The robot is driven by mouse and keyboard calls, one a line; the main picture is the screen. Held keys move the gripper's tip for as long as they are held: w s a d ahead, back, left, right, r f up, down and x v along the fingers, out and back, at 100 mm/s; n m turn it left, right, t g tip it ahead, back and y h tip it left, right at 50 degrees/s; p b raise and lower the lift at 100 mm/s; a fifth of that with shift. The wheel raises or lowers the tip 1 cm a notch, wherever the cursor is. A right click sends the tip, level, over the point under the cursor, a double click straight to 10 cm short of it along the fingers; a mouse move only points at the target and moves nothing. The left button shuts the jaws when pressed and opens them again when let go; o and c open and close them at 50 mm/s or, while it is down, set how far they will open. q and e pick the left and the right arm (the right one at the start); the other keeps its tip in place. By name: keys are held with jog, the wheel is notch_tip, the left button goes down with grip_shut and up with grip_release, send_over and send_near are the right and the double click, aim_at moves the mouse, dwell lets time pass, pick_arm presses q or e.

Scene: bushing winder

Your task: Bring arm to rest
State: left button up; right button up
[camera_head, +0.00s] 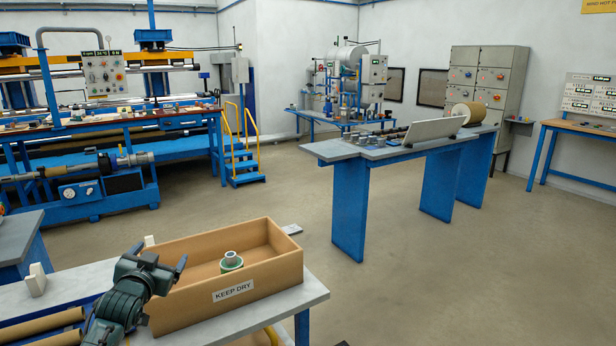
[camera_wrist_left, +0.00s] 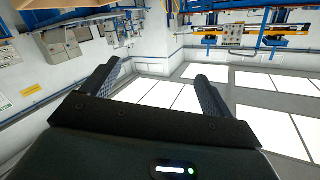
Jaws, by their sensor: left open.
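My left gripper (camera_head: 160,256) is at the lower left of the head view, at the left end of a tan box labelled KEEP DRY (camera_head: 226,290). Its fingers are apart and point upward, with nothing between them. In the left wrist view the open fingers (camera_wrist_left: 155,85) also show empty, with the ceiling panels and the far machines behind them. A green and grey ring-shaped part (camera_head: 231,262) stands inside the box. My right gripper is in neither view.
The box stands on a light grey table (camera_head: 312,292). Brown tubes (camera_head: 45,326) lie at its left and a small white block (camera_head: 36,280) stands behind them. A blue-legged bench (camera_head: 350,152) stands further back. The floor between is clear.

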pick_arm(q)
jog(key=s+d+f+m+g+h, duration=0.1)
jog(key=s+d+f+g, duration=0.1)
jog(key=s+d+f, duration=0.55)
jog(key=s+d+f+g+h, duration=0.15)
jog(key=s+d+f, duration=0.25)
jog(key=s+f, duration=0.55)
jog(key=s+d+f+g, duration=0.1)
jog(key=s+d+f, duration=0.1)
jog(key=s, duration=0.5)
jog(key=s+d+f+h, duration=0.1)
jog(key=s+d, duration=0.2)
jog(key=s, duration=0.4)
jog(key=s+d+f+n+g+h, duration=0.1)
jog(key=s+d+f, duration=0.1)
jog(key=s, duration=0.5)
jog(key=shift+d+f+g, duration=0.35)
jog(key=shift+d, duration=0.2)
